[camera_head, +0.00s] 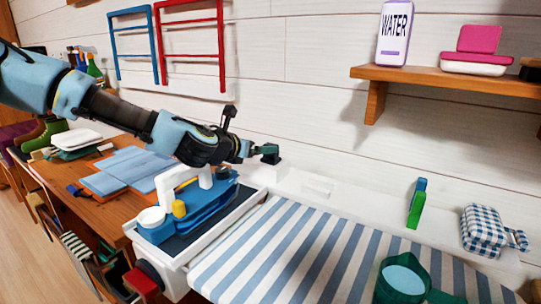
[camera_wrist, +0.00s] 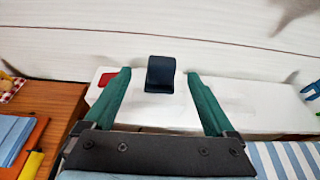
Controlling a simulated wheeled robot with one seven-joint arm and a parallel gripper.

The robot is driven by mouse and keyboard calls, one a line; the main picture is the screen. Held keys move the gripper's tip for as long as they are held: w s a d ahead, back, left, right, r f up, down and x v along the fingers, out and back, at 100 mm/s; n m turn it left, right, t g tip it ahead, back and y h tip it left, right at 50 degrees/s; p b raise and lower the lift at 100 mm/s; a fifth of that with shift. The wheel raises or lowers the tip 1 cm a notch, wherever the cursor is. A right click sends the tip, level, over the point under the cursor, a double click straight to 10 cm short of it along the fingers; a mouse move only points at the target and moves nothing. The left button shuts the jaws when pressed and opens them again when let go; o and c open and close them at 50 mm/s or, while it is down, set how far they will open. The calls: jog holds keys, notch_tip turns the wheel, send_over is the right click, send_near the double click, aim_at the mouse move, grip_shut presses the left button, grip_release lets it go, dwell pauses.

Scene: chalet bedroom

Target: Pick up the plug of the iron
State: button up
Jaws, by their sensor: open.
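The iron (camera_head: 195,212), blue with a white handle and a yellow knob, stands on a dark rest at the left end of the ironing board. A small dark navy block (camera_wrist: 160,73), which looks like its plug, stands upright on a white ledge in the wrist view. My gripper (camera_head: 268,152) is over the ledge behind the iron. In the wrist view its green fingers (camera_wrist: 156,78) are spread wide, with the block between and slightly beyond the tips, not visibly touched. In the head view I cannot make out the plug near the fingers. No cord is clearly visible.
The striped ironing board (camera_head: 290,250) lies to the right, with a green cup (camera_head: 402,280) at its front. A wooden table (camera_head: 110,195) with folded blue cloths is left. The plank wall is close behind the ledge; a shelf (camera_head: 440,80) hangs at upper right.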

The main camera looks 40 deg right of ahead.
aim_at(268, 160)
jog(key=x, duration=0.2)
jog(key=p+x, duration=0.1)
jog(key=shift+s+d+f, duration=0.1)
jog(key=shift+d+f, duration=0.05)
jog(key=shift+d, duration=0.25)
jog(key=shift+d+f, duration=0.25)
jog(key=shift+d, duration=0.15)
grip_shut()
